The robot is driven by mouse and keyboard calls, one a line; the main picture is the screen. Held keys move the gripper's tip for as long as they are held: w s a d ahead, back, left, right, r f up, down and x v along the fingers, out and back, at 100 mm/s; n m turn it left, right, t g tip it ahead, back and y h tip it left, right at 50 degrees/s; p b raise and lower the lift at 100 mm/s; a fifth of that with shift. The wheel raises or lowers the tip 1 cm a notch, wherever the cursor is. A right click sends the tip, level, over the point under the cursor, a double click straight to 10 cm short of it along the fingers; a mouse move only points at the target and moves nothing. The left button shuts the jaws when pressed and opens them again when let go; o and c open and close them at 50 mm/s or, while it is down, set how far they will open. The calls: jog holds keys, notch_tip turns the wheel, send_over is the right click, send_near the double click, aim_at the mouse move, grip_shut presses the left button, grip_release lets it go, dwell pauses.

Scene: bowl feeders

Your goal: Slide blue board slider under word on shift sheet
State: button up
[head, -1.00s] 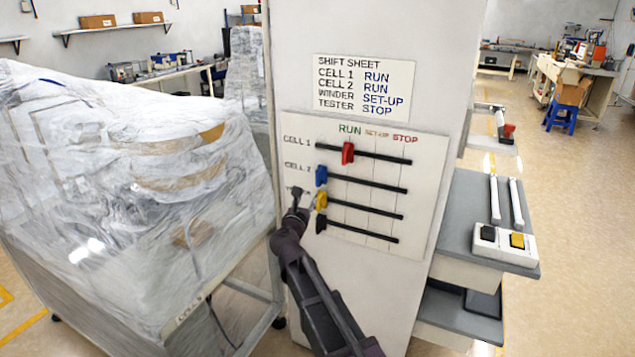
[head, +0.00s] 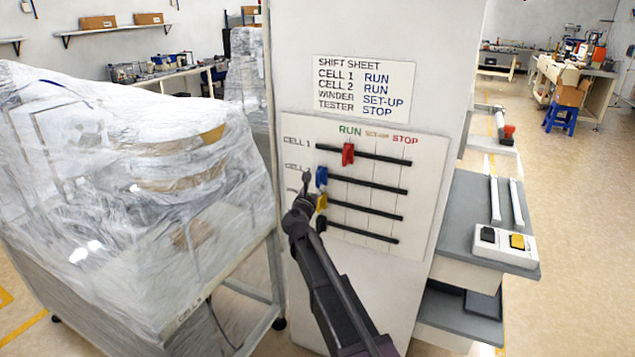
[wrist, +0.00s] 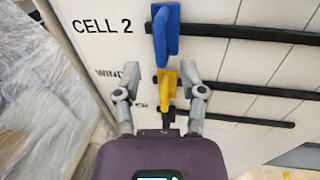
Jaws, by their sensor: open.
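The blue slider (head: 321,177) sits at the left end of the CELL 2 track, left of the RUN column where the red slider (head: 347,153) stands. On the shift sheet (head: 365,88) CELL 2 reads RUN. My gripper (head: 313,183) is open at the board's left side, beside the blue slider. In the wrist view the blue slider (wrist: 165,35) lies just beyond my open gripper (wrist: 163,70), with its lower end roughly between the fingertips. The yellow slider (wrist: 167,95) stands between the two fingers. I cannot tell whether a finger touches either slider.
The board (head: 430,180) has several black tracks under RUN, SET-UP and STOP. A black slider (head: 321,224) sits at the left of the lowest track. A plastic-wrapped machine (head: 140,190) stands close on the left, a grey shelf (head: 460,215) on the right.

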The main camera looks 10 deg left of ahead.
aim_at(317, 182)
jog(key=shift+w+d, duration=0.15)
jog(key=shift+w, duration=1.2)
jog(key=shift+w+d, duration=0.1)
jog(key=shift+w, duration=1.2)
grip_shut()
